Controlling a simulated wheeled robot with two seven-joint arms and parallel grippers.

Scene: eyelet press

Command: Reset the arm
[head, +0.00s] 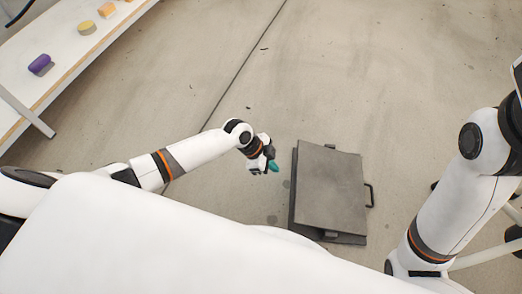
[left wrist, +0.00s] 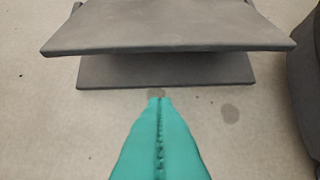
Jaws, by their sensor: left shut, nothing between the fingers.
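My left gripper (head: 272,167) is out in front of my body in the head view, just left of a flat grey press (head: 328,190). Its teal fingers (left wrist: 160,130) are shut together with nothing between them in the left wrist view. The press also shows in the left wrist view (left wrist: 170,28), as an upper plate tilted over a lower plate, with a gap between them. The fingertips appear apart from the press. My right arm (head: 455,185) is at the right of the head view; its gripper is out of the picture.
A white table (head: 70,35) at the upper left holds a purple block (head: 39,64), a yellow round piece (head: 86,28) and an orange block (head: 107,9). The press has a dark handle (head: 370,195) on its right side. The concrete floor (head: 230,60) beyond is clear.

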